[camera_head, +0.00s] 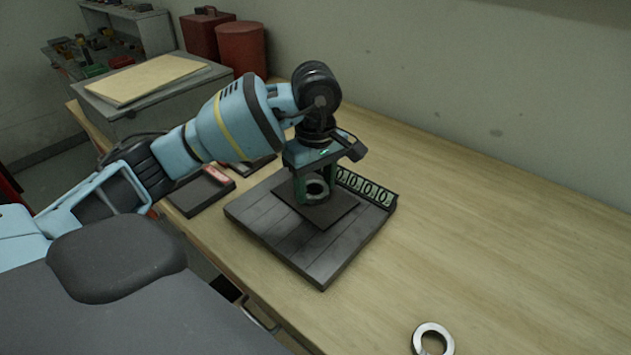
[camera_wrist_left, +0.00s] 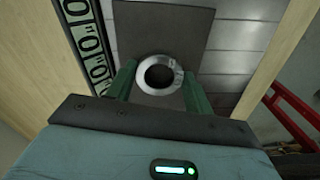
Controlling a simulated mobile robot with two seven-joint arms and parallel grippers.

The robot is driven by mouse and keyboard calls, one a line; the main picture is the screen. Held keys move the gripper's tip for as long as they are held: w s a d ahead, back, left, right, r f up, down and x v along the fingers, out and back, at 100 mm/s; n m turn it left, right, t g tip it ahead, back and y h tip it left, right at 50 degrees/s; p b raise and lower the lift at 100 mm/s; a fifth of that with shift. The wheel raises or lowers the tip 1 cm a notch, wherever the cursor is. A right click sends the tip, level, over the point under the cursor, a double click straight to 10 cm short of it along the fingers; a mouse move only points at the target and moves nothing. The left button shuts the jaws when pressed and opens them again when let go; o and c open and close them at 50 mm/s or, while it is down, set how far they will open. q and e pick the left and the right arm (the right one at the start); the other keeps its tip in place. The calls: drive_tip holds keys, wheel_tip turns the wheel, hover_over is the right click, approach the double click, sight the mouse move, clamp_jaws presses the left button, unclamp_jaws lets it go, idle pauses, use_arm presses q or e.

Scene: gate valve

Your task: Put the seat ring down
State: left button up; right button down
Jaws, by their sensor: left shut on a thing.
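My left gripper (camera_head: 312,191) is shut on a metal seat ring (camera_head: 322,196), low over a dark square pad (camera_head: 338,213). In the left wrist view the ring (camera_wrist_left: 142,74) sits between the two green fingers, its hole facing the camera. The pad (camera_wrist_left: 165,25) lies behind it. I cannot tell whether the ring touches the pad. The pad lies on a grey slatted board (camera_head: 285,245) on the bench. A second metal ring (camera_head: 420,332) lies flat on the bench at the lower right. My right gripper is not in view.
A strip with green-framed numerals (camera_head: 365,188) stands along the board's far right edge. Dark trays (camera_head: 198,193) lie left of the board. Red canisters (camera_head: 240,48) and a grey box (camera_head: 150,103) stand further back. The wooden bench (camera_head: 480,230) is mostly clear on the right.

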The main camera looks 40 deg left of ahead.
sight(315, 190)
use_arm(q)
drive_tip(key=o, duration=1.1)
drive_tip(key=shift+f, duration=0.1)
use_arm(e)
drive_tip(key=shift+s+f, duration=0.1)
use_arm(q)
drive_tip(key=shift+r, duration=0.6)
wheel_tip(315, 190, up, 11)
drive_tip(key=shift+r+p, duration=0.1)
drive_tip(key=shift+p, duration=0.8)
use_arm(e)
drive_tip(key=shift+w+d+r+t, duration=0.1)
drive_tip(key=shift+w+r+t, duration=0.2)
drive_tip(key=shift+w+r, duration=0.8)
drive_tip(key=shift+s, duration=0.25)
